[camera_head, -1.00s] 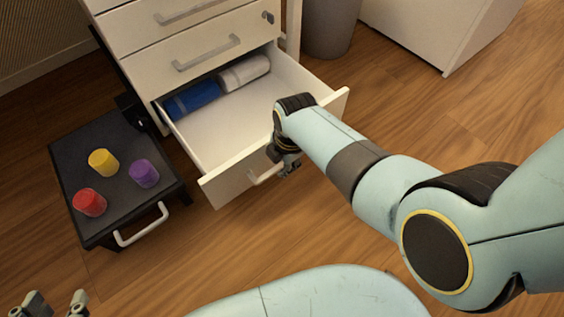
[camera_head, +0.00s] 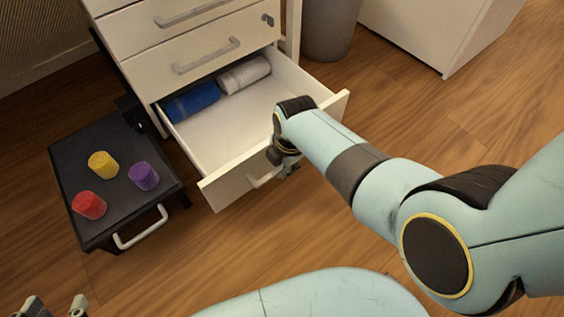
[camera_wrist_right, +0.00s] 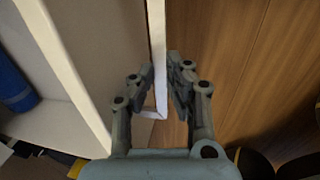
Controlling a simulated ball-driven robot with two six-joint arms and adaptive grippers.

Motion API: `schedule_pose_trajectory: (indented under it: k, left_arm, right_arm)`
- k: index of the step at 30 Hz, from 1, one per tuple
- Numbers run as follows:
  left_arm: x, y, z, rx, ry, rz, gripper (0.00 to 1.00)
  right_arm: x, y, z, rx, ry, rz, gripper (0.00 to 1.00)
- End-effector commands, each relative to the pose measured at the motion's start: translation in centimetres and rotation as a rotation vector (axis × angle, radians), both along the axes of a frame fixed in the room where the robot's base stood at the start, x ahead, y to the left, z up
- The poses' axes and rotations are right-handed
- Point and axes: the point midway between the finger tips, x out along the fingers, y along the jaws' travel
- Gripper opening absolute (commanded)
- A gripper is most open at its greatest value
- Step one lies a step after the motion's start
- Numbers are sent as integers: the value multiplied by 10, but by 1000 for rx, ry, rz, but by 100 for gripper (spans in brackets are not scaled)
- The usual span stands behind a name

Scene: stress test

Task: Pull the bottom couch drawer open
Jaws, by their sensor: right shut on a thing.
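The bottom drawer (camera_head: 225,187) of a white cabinet is pulled well out, and its inside shows. A pale bar handle (camera_head: 262,180) runs along its front. My right gripper (camera_head: 288,168) is at the right part of this handle, partly hidden by my own wrist. In the right wrist view, my right gripper (camera_wrist_right: 161,68) has its fingers on both sides of the pale handle (camera_wrist_right: 153,113), shut on it. My left gripper (camera_head: 56,306) is at the bottom left corner, its fingers apart and empty, cut by the picture edge. No couch is seen.
A blue roll (camera_head: 192,101) and a white roll (camera_head: 244,74) lie at the drawer's back. A black low unit (camera_head: 110,205) left of it carries red (camera_head: 89,205), yellow (camera_head: 102,164) and purple (camera_head: 144,176) pieces. A grey bin (camera_head: 328,30) stands behind right.

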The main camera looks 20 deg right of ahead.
Motion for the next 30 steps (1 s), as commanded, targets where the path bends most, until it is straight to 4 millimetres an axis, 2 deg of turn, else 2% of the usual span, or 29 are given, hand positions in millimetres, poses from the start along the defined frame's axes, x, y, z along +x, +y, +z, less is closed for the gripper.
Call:
schedule_pose_trajectory:
  k: [7, 12, 18, 26, 27, 29, 30]
  left_arm:
    - [18, 3, 14, 7, 137, 14, 40]
    - [21, 5, 22, 10, 252, 22, 40]
    - [19, 5, 24, 11, 316, 26, 40]
    - [18, 5, 23, 11, 320, 25, 40]
    - [18, 5, 23, 11, 320, 25, 40]
    - [18, 5, 23, 11, 320, 25, 40]
    - [18, 5, 23, 11, 319, 25, 40]
  right_arm:
    - [-21, -8, 3, 0, 3, 0, 0]
    - [-37, -13, 2, -1, 4, 0, 0]
    - [-44, -16, 0, 0, 4, 0, 0]
    - [-45, -16, -1, -1, 5, 0, 0]
    - [-45, -16, -1, -1, 5, 0, 14]
    - [-45, -16, -1, -1, 5, 0, 21]
    - [-44, -16, -1, 0, 4, 0, 21]
